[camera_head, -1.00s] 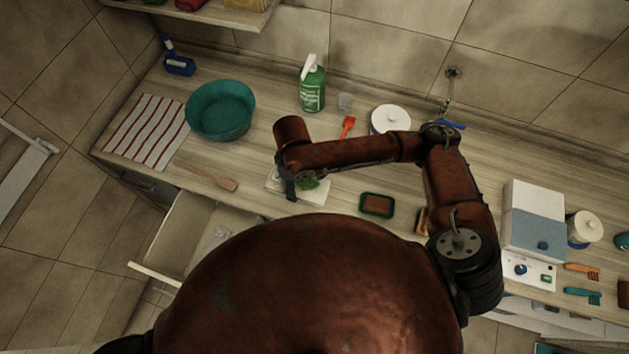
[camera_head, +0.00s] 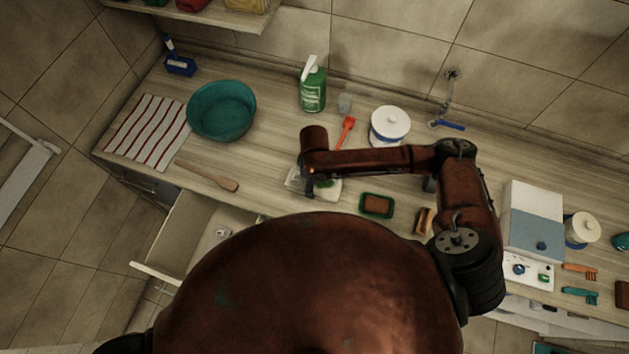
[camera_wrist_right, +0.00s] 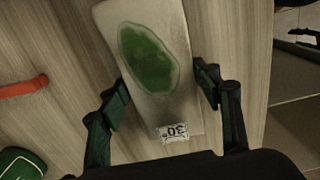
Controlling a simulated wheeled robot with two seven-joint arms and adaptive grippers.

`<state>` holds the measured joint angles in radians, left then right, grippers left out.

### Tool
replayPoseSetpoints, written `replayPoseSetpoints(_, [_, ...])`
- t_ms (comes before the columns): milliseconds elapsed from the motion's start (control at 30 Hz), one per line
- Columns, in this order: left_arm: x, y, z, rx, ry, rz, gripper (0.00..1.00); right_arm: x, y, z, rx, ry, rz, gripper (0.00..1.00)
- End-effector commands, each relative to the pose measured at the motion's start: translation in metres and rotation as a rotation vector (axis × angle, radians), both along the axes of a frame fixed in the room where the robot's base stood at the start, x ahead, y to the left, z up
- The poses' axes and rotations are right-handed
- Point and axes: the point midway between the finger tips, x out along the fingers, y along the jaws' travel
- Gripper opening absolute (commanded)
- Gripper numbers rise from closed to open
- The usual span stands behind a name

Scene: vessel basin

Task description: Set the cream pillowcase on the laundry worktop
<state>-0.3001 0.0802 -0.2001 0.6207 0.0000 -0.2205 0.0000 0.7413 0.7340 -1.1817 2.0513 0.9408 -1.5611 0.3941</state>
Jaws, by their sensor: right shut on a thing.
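The cream pillowcase (camera_wrist_right: 180,110) is a flat folded cloth with a green stain and a "30°" tag. In the head view the pillowcase (camera_head: 330,189) shows beside my right gripper (camera_head: 308,186), partly hidden by it. In the right wrist view the fingers of my right gripper (camera_wrist_right: 163,85) are shut on it from both sides. The pillowcase is over the worktop (camera_head: 270,160); whether it touches the surface is hard to tell. My left gripper does not show.
A teal basin (camera_head: 222,111) and a striped cloth (camera_head: 147,130) are at the left. A wooden spatula (camera_head: 215,178) lies left of my gripper. An open drawer (camera_head: 192,235) juts out in front.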

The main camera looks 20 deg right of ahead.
Motion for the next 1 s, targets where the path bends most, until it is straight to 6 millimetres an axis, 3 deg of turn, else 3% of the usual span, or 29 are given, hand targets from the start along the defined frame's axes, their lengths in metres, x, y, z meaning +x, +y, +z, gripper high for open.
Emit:
replayPoseSetpoints(200, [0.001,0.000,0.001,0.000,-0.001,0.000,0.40,0.000,0.000,-0.002,0.000,0.000,-0.001,0.27])
replayPoseSetpoints(233, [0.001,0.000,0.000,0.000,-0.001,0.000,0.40,0.000,0.000,-0.002,0.000,0.000,-0.001,0.61])
replayPoseSetpoints(467, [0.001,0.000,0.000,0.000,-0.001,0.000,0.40,0.000,0.000,-0.002,0.000,0.000,-0.001,0.76])
replayPoseSetpoints(767, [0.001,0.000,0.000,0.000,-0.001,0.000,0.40,0.000,0.000,0.000,-0.001,-0.001,0.000,0.76])
replayPoseSetpoints(1000, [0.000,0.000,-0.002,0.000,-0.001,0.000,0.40,0.001,0.000,0.032,0.001,-0.003,0.000,0.76])
